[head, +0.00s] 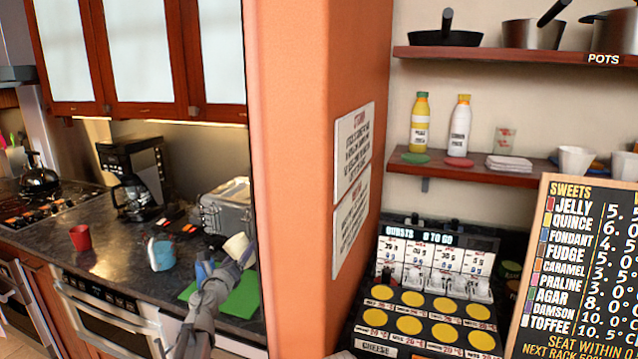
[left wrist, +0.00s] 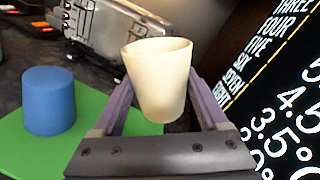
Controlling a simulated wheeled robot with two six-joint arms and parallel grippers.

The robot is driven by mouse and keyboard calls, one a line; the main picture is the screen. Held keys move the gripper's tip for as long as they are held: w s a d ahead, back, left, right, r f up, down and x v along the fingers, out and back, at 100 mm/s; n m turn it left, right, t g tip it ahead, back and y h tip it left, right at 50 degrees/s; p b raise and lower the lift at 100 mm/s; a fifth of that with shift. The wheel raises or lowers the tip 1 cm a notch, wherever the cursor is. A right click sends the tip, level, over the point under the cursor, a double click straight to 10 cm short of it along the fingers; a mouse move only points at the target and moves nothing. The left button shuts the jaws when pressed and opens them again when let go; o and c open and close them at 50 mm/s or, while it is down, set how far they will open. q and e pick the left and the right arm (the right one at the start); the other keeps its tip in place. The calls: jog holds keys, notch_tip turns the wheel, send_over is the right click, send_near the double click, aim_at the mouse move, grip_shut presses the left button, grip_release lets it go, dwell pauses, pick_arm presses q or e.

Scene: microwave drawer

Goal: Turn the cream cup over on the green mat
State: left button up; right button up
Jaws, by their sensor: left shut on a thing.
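The cream cup (head: 236,246) is held by my left gripper (head: 238,256), above the far part of the green mat (head: 243,300). In the left wrist view the cream cup (left wrist: 158,82) sits between the two purple fingers, shut on its sides. Its wide rim is at the top of that picture and its narrower end at the bottom; in the head view it looks tilted. A blue cup (left wrist: 48,103) stands on the green mat (left wrist: 25,150) left of the cream cup, its closed flat end up. My right gripper is in neither view.
A silver toaster (head: 228,207) stands behind the mat against the wall. An orange pillar (head: 300,200) closes the right side.

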pick_arm(q)
jog(key=n, duration=0.6)
dwell(0.3)
jog(key=shift+n, duration=0.5)
jog(key=n, duration=0.3)
jog(key=shift+n, duration=1)
jog(key=shift+n, duration=1.2)
jog(key=n, duration=0.3)
jog(key=shift+n, duration=0.3)
